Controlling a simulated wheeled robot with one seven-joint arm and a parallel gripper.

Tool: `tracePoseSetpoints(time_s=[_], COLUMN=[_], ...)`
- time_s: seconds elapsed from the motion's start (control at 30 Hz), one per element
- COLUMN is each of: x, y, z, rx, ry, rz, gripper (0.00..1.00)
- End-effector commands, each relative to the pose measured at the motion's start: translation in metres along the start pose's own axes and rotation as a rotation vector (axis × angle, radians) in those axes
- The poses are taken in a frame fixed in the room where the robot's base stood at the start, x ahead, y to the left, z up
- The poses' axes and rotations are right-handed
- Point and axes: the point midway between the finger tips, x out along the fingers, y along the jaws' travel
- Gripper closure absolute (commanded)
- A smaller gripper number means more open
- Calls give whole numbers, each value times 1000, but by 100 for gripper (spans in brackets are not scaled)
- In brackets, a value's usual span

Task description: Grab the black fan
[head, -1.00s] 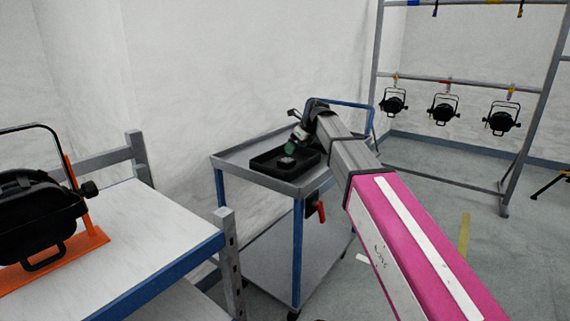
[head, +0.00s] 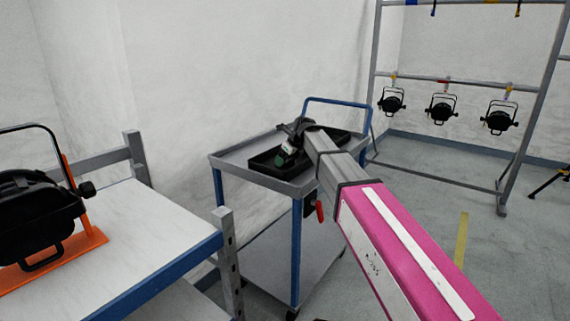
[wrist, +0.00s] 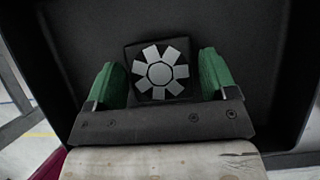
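The black fan (wrist: 181,88) is a small square block with a grey flower-like rotor on its face. In the wrist view it lies in a black tray (wrist: 230,27), between the two green fingers of my gripper (wrist: 161,85). The fingers are apart, with a narrow gap visible on each side of the fan. In the head view my gripper (head: 287,158) is low over the black tray (head: 262,165) on the trolley, and the fan is hidden there.
The tray stands on a grey trolley (head: 236,158) with blue legs and a blue handle. A white-topped bench (head: 150,225) with a black par can (head: 38,215) on an orange stand is at the left. Several par cans hang from a frame (head: 540,100) at the right.

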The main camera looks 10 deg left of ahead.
Motion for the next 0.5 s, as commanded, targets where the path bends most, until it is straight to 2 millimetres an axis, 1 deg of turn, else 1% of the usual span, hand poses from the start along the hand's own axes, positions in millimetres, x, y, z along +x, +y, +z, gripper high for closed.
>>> tracePoseSetpoints(time_s=[0.03, 0.1, 0.5], x=[0, 0, -3], y=[0, 0, 0], z=[0, 0, 2], rx=[0, 0, 0], ry=[0, 0, 0], rz=[0, 0, 0], gripper=[39, 60, 60])
